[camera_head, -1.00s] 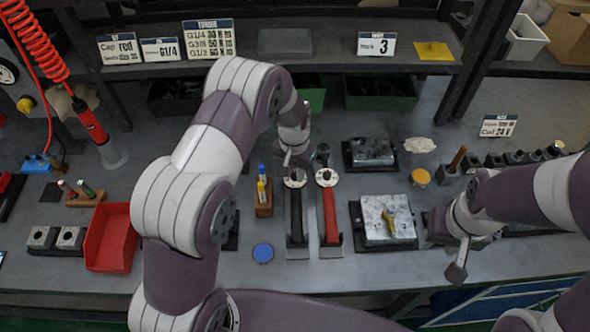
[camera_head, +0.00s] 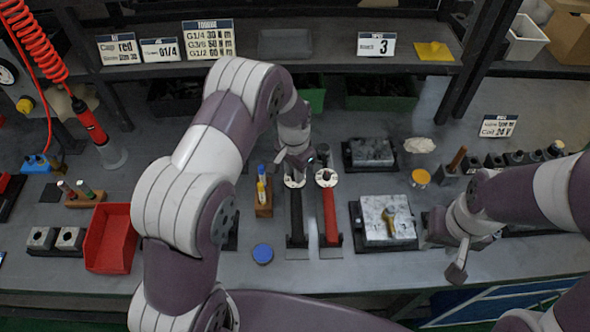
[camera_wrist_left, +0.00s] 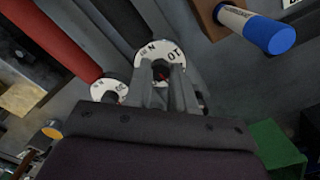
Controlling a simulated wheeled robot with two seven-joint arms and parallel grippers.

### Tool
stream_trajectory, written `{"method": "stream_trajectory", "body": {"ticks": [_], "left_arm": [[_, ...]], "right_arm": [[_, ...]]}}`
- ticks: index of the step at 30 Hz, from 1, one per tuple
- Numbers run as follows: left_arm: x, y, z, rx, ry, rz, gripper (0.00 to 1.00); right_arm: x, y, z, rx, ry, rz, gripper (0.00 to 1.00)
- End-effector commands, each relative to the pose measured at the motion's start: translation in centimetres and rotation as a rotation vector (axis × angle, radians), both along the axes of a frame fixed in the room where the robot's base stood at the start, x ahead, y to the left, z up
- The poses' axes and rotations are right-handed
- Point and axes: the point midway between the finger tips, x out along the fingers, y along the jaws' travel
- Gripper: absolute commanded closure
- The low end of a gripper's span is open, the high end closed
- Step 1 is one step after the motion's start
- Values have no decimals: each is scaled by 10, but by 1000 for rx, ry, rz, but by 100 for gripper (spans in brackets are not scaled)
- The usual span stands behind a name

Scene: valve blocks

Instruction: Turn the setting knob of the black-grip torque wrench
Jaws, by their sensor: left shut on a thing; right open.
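The black-grip torque wrench (camera_head: 297,215) lies on the bench with its grip towards me and its white dial head (camera_head: 295,181) at the far end. My left gripper (camera_head: 293,166) is at that head, shut on the setting knob. In the left wrist view the fingers (camera_wrist_left: 167,88) close over the middle of the white dial (camera_wrist_left: 150,53); they mostly hide the knob. A red-grip wrench (camera_head: 330,213) lies parallel, just to the right; its grip (camera_wrist_left: 50,40) shows in the left wrist view. My right gripper (camera_head: 457,270) is open, low at the right.
A small wooden holder with marker-like sticks (camera_head: 264,205) stands close left of the black wrench. A metal block with a brass fitting (camera_head: 380,232) is to the right. A blue round cap (camera_head: 263,254) and a red bin (camera_head: 110,240) are left. The shelf (camera_head: 345,65) spans the back.

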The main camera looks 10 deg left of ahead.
Motion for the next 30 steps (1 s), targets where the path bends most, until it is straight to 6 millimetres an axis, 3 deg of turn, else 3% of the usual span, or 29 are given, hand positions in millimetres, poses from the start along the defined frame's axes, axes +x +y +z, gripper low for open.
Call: {"method": "stream_trajectory", "body": {"ticks": [2, 3, 4, 5, 13, 16, 24, 30], "left_arm": [[1, 0, 1, 0, -2, 0, 100], [1, 0, 1, 0, -2, 0, 63], [1, 0, 1, 0, -2, 0, 54], [1, 0, 1, 0, -1, 1, 50], [0, 0, 1, 0, -1, 1, 50], [1, 0, 11, 0, -4, 1, 50], [2, 1, 81, 0, -7, 1, 50], [2, 2, 119, -1, -3, 1, 50]], "right_arm": [[0, 0, 0, 0, 0, 0, 57], [0, 0, 0, 0, 0, 0, 57], [0, 0, 0, 0, 0, 0, 57], [0, 0, 0, 0, 0, 0, 57], [0, 0, 0, 0, 0, 0, 57], [0, 0, -3, 0, 0, 0, 57], [0, 0, -13, 0, 0, 0, 57], [0, 0, -16, 0, 0, 0, 57]]}}
